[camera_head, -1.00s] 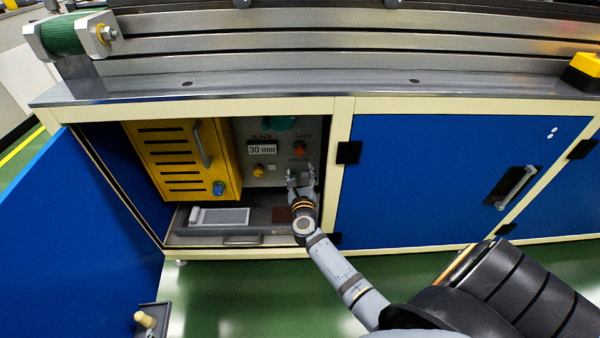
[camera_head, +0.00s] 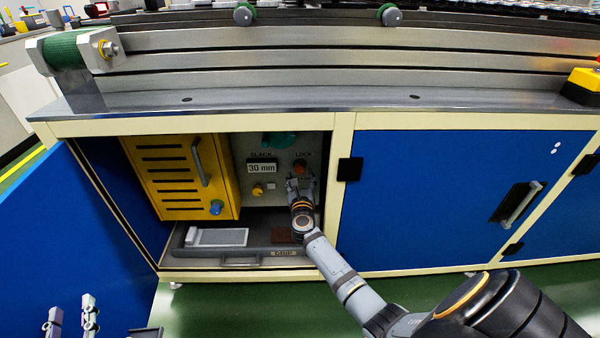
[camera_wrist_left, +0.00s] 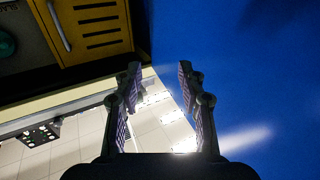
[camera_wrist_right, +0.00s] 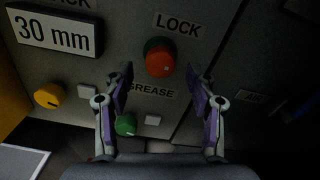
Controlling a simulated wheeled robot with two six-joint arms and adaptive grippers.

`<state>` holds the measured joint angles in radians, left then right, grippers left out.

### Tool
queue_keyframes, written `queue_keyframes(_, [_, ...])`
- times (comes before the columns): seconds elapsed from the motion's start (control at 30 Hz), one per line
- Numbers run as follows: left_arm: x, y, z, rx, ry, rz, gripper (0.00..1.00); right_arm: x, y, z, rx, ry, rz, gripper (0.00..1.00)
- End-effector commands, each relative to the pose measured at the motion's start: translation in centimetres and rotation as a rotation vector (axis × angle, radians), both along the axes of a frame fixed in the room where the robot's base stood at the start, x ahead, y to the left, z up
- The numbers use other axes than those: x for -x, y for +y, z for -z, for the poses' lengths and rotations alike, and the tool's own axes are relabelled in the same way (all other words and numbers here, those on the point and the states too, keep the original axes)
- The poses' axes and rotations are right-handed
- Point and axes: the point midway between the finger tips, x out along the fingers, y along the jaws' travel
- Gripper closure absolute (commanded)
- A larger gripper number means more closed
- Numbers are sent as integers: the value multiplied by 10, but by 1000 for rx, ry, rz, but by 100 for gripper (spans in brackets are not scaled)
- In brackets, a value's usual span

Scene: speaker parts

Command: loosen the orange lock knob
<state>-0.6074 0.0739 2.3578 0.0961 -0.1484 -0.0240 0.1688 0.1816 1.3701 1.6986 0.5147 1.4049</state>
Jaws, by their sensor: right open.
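The orange lock knob (camera_head: 300,167) sits under the LOCK label on the grey panel inside the open cabinet. In the right wrist view the knob (camera_wrist_right: 160,62) looks red-orange with a dark green collar behind it. My right gripper (camera_head: 299,182) is open and empty, just below the knob in the head view. In the right wrist view its fingertips (camera_wrist_right: 159,76) stand either side of the knob's lower edge, apart from it; the depth gap is unclear. My left gripper (camera_head: 71,318) is low at the left by the blue door, open and empty, fingers apart in its wrist view (camera_wrist_left: 160,78).
A yellow slotted box (camera_head: 170,170) stands left of the panel. The panel bears a 30 mm display (camera_wrist_right: 53,33), a yellow knob (camera_wrist_right: 49,96) and a green knob (camera_wrist_right: 125,125) near GREASE. A drip tray (camera_head: 240,260) lies below. The open blue door (camera_head: 70,220) is at left.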

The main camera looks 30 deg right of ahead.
Motion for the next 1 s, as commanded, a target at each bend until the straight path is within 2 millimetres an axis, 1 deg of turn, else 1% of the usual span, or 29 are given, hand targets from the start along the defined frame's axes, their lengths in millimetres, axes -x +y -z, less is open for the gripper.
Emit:
queue_keyframes(0.13, [-2,0,-37,-3,-154,-2,60,-11,-7,1,1,-1,0,42])
queue_keyframes(0.3, [3,0,-80,-7,-331,-3,60,-21,-13,1,0,0,-1,42])
queue_keyframes(0.5, [15,-1,-121,-10,-504,-1,60,-30,-19,1,1,1,0,42])
queue_keyframes(0.6, [20,-1,-133,-10,-559,-1,60,-33,-21,0,1,-1,0,42])
queue_keyframes(0.7, [23,-1,-139,-11,-588,0,60,-35,-22,0,0,0,0,42])
queue_keyframes(0.97, [24,-1,-142,-11,-600,0,60,-35,-22,0,0,0,0,42])
queue_keyframes(1.0, [24,-1,-142,-11,-600,0,60,-35,-22,0,0,0,0,44])
